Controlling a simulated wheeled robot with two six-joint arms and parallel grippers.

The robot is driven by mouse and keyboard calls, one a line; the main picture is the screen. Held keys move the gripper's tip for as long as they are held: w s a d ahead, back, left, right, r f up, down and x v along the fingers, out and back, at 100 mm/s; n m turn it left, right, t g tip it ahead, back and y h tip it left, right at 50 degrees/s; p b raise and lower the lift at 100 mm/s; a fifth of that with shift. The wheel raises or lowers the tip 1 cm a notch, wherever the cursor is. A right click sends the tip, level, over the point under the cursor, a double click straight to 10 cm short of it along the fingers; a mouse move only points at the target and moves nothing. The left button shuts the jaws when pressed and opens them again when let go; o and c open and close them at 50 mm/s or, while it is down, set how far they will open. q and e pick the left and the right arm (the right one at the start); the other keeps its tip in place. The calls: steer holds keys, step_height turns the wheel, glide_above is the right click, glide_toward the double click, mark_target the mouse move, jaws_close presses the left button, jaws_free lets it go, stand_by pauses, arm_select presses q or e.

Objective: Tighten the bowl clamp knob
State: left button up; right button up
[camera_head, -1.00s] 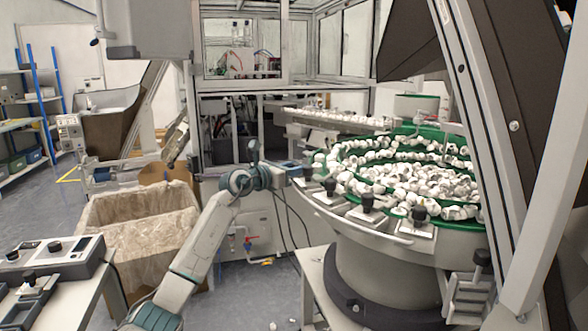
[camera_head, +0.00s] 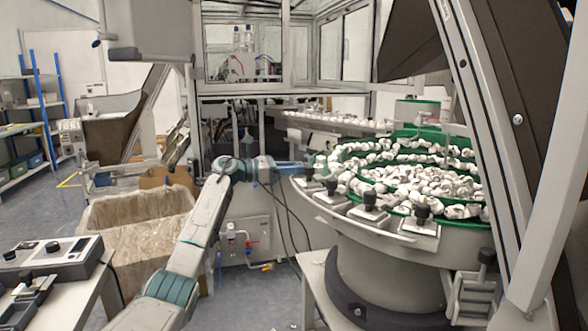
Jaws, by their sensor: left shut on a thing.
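The vibratory bowl (camera_head: 395,240) stands at the right, with a row of black clamp knobs along its near rim. These include a left-hand knob (camera_head: 331,187), a middle knob (camera_head: 370,200) and a right-hand knob (camera_head: 422,213). The leftmost clamp knob (camera_head: 308,174) is at the bowl's left edge. My left gripper (camera_head: 309,167) reaches in level from the left and is shut on this leftmost knob. Its fingers are small here and partly blend with the rim. My right gripper is not in view.
White caps (camera_head: 425,180) fill the green bowl tracks. A lined carton (camera_head: 145,222) stands below my left arm. A control box (camera_head: 50,262) sits on a table at the lower left. A slanted grey post (camera_head: 545,190) stands at the right. Hoses hang beside the bowl.

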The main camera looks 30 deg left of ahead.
arm_select(q)
steer(key=shift+r+m+g+h, duration=0.1)
steer(key=shift+m+g+h, duration=0.2)
steer(key=shift+g, duration=0.1)
steer(key=shift+w+m+g+h+p, duration=0.1)
steer(key=shift+m+g+h+p, duration=0.2)
steer(key=shift+m+g+h, duration=0.35)
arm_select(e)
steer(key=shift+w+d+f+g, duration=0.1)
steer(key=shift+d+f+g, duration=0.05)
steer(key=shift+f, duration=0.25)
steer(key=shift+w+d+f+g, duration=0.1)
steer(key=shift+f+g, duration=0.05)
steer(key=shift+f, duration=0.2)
arm_select(q)
steer(key=shift+f, duration=0.2)
steer(key=o, duration=1)
steer(key=shift+c, duration=0.2)
steer(key=shift+a, duration=0.1)
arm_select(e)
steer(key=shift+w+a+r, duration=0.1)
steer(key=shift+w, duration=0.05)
arm_select(q)
steer(key=shift+a, duration=0.1)
